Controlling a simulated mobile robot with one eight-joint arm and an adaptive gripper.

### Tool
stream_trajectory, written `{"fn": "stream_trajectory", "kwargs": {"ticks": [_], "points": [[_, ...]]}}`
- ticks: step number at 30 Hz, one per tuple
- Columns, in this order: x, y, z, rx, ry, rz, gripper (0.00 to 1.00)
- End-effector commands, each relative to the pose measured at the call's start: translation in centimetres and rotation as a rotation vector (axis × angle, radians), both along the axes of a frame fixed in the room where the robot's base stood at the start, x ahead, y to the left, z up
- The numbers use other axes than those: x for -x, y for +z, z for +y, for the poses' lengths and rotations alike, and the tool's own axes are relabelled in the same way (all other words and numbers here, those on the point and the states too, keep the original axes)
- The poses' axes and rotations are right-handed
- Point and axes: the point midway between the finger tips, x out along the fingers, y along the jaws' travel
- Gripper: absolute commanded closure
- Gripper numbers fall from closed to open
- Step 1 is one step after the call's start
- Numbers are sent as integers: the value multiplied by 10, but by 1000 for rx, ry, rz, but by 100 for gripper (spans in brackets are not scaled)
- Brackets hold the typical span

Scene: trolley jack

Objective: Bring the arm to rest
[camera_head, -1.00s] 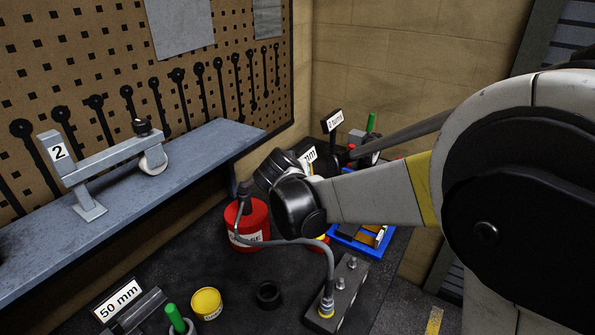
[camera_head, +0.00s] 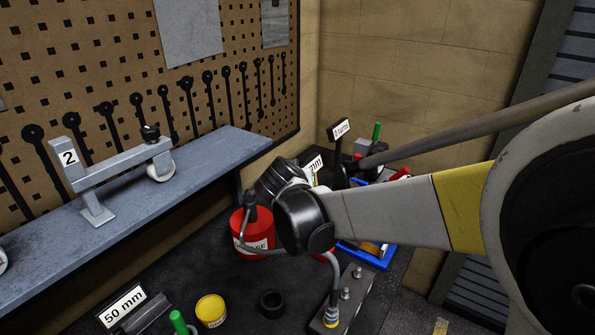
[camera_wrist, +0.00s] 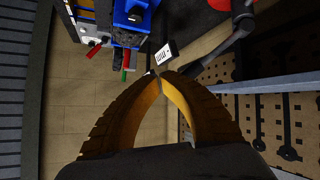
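My gripper (camera_wrist: 159,79) shows in the wrist view with its two curved fingers meeting at the tips. It is shut, and nothing shows between the fingers. The gripper itself is not clearly seen there. A red canister (camera_head: 252,232) stands just left of the black joint, partly hidden by it. Whether the arm touches anything cannot be told.
A grey shelf (camera_head: 200,180) holds a stand marked 2 (camera_head: 120,165) below the pegboard (camera_head: 115,60). A yellow cup (camera_head: 211,309), a black ring (camera_head: 272,302) and a 50 mm sign (camera_head: 123,305) are on the dark bench. A blue tray (camera_head: 375,259) lies behind my arm.

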Motion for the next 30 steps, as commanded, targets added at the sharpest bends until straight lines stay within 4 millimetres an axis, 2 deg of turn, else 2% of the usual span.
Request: {"fn": "stream_trajectory", "kwargs": {"ticks": [4, 7, 11, 12, 16, 21, 24, 27, 30], "points": [[11, -4, -12, -3, -5, 18, 100], [36, -14, -37, -11, -11, 63, 100], [93, -36, -79, -34, -11, 147, 100], [113, -45, -91, -44, -6, 174, 100], [177, -79, -118, -82, 13, 248, 100], [252, -129, -134, -140, 55, 315, 100], [282, -151, -135, -166, 79, 333, 100], [299, -165, -134, -183, 96, 344, 100], [306, -170, -133, -192, 104, 348, 100]]}}
